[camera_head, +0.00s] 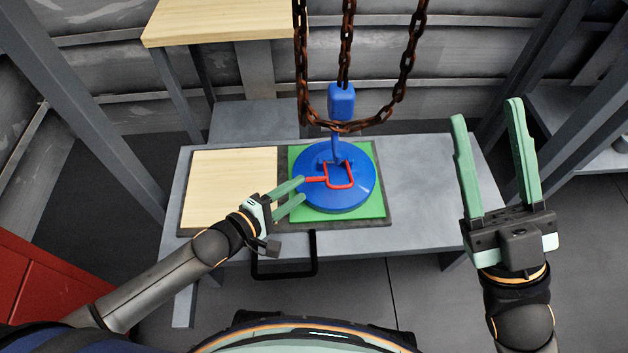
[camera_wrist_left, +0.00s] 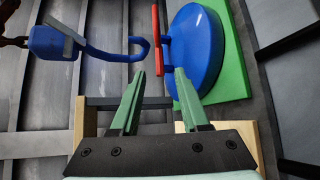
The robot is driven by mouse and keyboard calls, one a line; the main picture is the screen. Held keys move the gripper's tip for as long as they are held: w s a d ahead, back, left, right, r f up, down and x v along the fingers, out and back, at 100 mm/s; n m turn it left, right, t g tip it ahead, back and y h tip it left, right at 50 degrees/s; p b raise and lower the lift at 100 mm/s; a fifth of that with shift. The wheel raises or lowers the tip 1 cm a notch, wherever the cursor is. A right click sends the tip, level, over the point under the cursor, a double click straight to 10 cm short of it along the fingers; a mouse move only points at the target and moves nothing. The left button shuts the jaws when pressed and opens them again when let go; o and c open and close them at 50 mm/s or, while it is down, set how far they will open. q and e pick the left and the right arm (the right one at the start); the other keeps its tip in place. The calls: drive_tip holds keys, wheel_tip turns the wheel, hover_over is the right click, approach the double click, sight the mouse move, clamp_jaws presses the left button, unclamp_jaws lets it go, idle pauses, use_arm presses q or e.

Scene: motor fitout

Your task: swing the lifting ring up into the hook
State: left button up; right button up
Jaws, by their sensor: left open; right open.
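The blue round motor part (camera_head: 350,196) lies on a green pad. Its red lifting ring (camera_head: 351,186) lies roughly flat just above the disc, with a red bar reaching left. The ring shows edge-on in the left wrist view (camera_wrist_left: 156,30). The blue hook (camera_head: 336,147) hangs under a blue block (camera_head: 341,101), its curved end close above the ring; it also shows in the left wrist view (camera_wrist_left: 127,55). My left gripper (camera_head: 303,189) is open beside the disc, the red bar showing between its fingertips; contact is unclear. My right gripper (camera_head: 486,118) is open and empty, off to the right.
Rusty chains (camera_head: 301,62) hang around the hook block. The grey table (camera_head: 430,190) carries a wooden board (camera_head: 232,187) left of the green pad (camera_head: 372,209). A black handle (camera_head: 284,276) sticks out at the table front. Grey posts stand at both sides.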

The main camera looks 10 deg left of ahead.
sight(314, 178)
use_arm(q)
drive_tip(key=b+x, duration=0.2)
drive_tip(key=x, duration=0.4)
drive_tip(key=shift+w+d+f, duration=0.1)
drive_tip(key=shift+w, duration=0.05)
use_arm(e)
drive_tip(key=shift+a+f, duration=0.15)
drive_tip(key=shift+f, duration=0.5)
drive_tip(key=shift+a+f, duration=0.15)
drive_tip(key=shift+f, duration=0.45)
use_arm(q)
clamp_jaws()
use_arm(e)
drive_tip(key=shift+d, duration=0.1)
